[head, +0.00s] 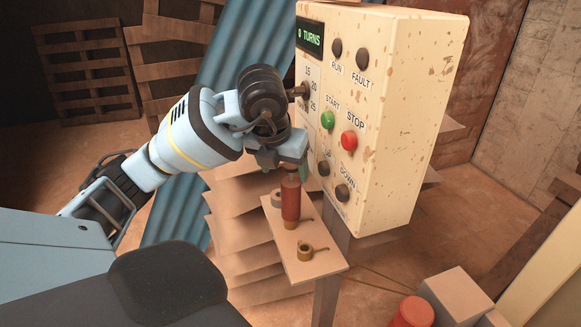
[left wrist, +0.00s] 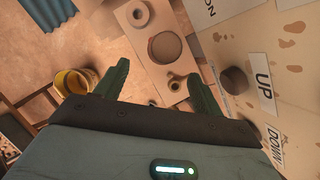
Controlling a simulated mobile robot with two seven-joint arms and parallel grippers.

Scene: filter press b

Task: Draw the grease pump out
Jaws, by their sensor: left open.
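The grease pump (head: 291,203) appears to be the upright dark red cylinder with a brassy lower end, on a small tan shelf (head: 324,264) below the control box. In the left wrist view its round brown top (left wrist: 165,47) shows just beyond the fingertips. My left gripper (head: 288,166) points down at the top of the pump, its green fingers apart. In the left wrist view the open fingers (left wrist: 158,70) hold nothing that I can see. The head view does not show clearly whether a finger touches the pump. My right gripper is not in view.
The cream control box (head: 398,125) with buttons stands close to the right of my left gripper. Stacked tan sheets (head: 238,225) lie behind. Grey blocks (head: 457,293) stand at lower right.

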